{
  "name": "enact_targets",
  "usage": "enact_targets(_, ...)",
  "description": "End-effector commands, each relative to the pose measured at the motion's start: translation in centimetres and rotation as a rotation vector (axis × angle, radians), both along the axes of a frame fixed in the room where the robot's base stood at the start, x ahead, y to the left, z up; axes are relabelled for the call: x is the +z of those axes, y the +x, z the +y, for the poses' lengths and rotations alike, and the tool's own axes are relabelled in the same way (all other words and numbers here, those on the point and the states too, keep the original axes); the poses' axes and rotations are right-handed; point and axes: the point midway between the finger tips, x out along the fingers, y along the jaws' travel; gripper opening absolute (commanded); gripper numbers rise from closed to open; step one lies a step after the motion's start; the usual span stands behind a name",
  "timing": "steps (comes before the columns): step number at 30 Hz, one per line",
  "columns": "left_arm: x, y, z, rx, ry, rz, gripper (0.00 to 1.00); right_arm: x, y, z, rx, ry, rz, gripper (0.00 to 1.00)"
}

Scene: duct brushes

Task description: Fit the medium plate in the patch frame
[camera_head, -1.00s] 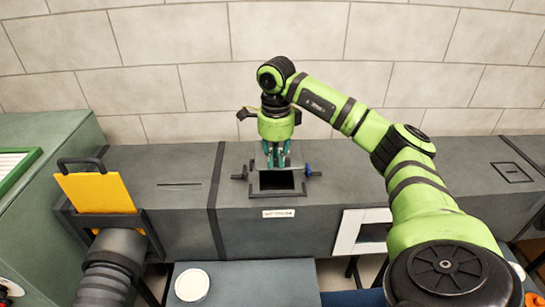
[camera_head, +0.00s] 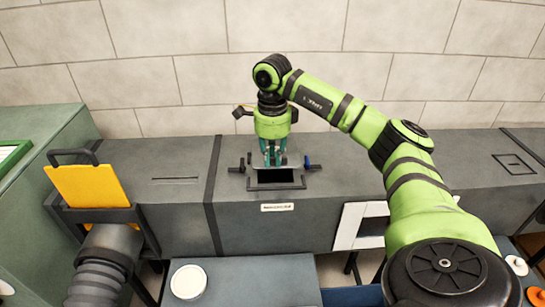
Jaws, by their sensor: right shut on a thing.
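The patch frame (camera_head: 277,187) is a dark rim around a black opening on top of the grey duct (camera_head: 330,215). My right gripper (camera_head: 273,162) points down at the back edge of the opening. It is shut on a thin grey plate (camera_head: 293,159), which I take for the medium plate. Most of the plate is hidden by the fingers, so its tilt and whether it touches the frame cannot be told. The front of the opening is uncovered. My left gripper is not in view.
A black knob (camera_head: 237,165) and a blue knob (camera_head: 307,163) flank the frame. An orange panel (camera_head: 88,186) stands in a holder at left, above a ribbed hose (camera_head: 100,265). A round white lid (camera_head: 188,282) lies on the grey bench (camera_head: 255,285). A white square frame (camera_head: 350,226) is on the duct's front.

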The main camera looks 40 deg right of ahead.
Motion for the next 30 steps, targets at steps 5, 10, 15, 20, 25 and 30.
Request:
enact_targets(5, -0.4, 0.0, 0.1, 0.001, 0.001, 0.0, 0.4, -0.1, 0.0, 0.0, -0.001, 0.0, -0.001, 0.0)
enact_targets(10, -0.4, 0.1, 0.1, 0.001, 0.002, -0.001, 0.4, -0.1, 0.0, 0.0, -0.001, 0.0, -0.001, 0.0)
enact_targets(15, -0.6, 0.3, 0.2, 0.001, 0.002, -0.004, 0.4, -0.5, 0.0, 0.0, -0.001, -0.001, -0.001, 0.0)
enact_targets(20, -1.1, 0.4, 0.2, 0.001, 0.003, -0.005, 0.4, -1.1, 0.0, 0.0, -0.001, -0.001, -0.001, 0.0)
enact_targets(25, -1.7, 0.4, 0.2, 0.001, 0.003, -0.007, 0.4, -2.1, 0.0, 0.0, -0.001, -0.001, 0.001, 0.0)
enact_targets(30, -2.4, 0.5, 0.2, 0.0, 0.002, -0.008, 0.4, -3.1, 0.0, 0.0, -0.001, -0.001, 0.001, 0.0)
